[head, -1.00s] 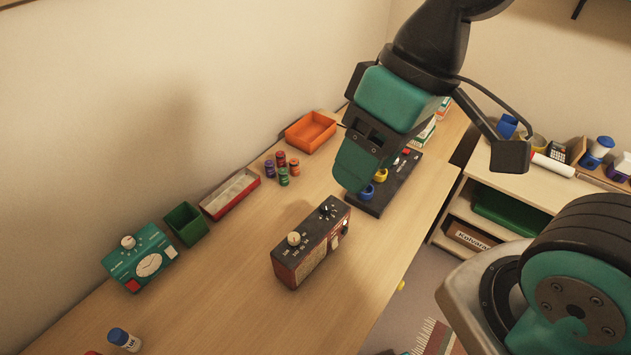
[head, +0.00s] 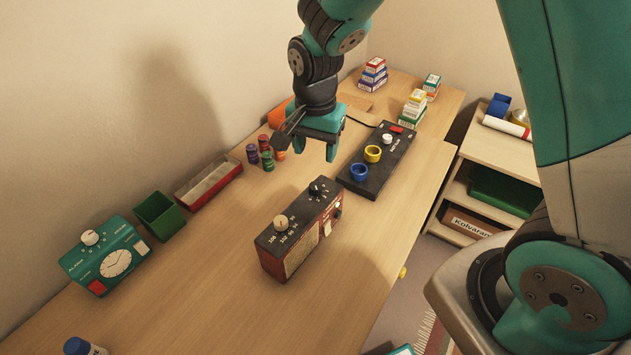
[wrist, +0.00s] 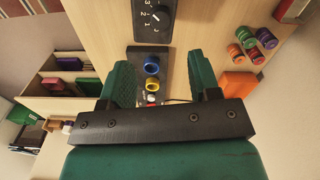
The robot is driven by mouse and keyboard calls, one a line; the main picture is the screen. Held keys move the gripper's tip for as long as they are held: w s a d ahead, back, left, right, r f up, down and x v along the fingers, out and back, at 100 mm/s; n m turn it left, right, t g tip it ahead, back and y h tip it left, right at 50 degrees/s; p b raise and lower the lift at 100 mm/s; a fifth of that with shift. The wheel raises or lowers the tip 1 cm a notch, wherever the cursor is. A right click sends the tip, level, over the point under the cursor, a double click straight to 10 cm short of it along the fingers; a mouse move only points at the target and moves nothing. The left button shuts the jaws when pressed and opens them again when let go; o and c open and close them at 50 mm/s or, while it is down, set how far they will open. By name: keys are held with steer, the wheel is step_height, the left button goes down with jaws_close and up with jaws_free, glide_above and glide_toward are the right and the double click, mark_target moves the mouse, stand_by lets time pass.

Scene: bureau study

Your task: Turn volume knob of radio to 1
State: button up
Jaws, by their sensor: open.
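The radio (head: 287,258) is a dark box with a red-brown front, standing on the desk. On its top are a cream knob (head: 281,222) beside larger numbers and a black knob (head: 315,189) with a scale around it. In the wrist view the black knob (wrist: 161,17) shows at the top edge, with a white pointer mark and numbers including 1, 2 and 3; its exact setting is hard to read. My gripper (head: 325,143) is open and empty, above the desk beyond the radio, apart from it. Its two teal fingers (wrist: 159,70) are spread in the wrist view.
A black panel (head: 366,182) with blue and yellow rings and a white knob lies right of my gripper. Several small spools (head: 266,158), a red tray (head: 210,182), a green bin (head: 160,215) and a teal alarm clock (head: 104,254) line the left. Desk in front of the radio is clear.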

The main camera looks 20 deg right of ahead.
mark_target(315, 185)
step_height(315, 185, down, 10)
steer(key=shift+f+p, duration=0.2)
steer(key=shift+p, duration=0.25)
steer(key=c, duration=0.9)
